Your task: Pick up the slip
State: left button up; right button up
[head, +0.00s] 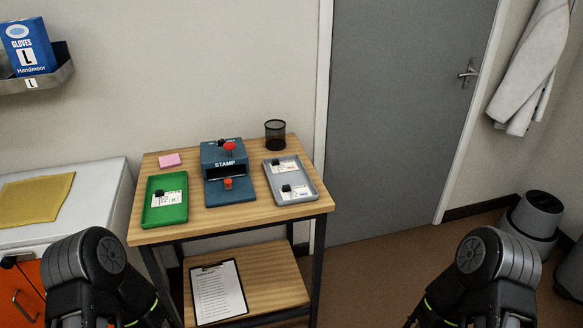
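Small white printed slips lie in two trays on the wooden table in the head view. One slip (172,199) lies in the green tray (154,217) on the left, with a small black block at its upper left corner. Two more slips lie in the grey tray (305,206) on the right: an upper slip (288,166) and a lower slip (299,191), each with a small black block. Only dark parts of my two arms show at the bottom left and bottom right, well in front of the table. My gripper fingers cannot be seen.
A blue stamp device (222,160) with red knobs stands between the trays. A pink note pad (169,160) and a black mesh cup (275,134) are behind. A clipboard (218,292) lies on the lower shelf.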

aim_at(276, 166)
jog(key=i+l, duration=0.85)
jog(key=l, duration=0.15)
jog(key=i+l+z, duration=0.1)
jog(key=i+l, duration=0.7)
jog(key=l, duration=0.25)
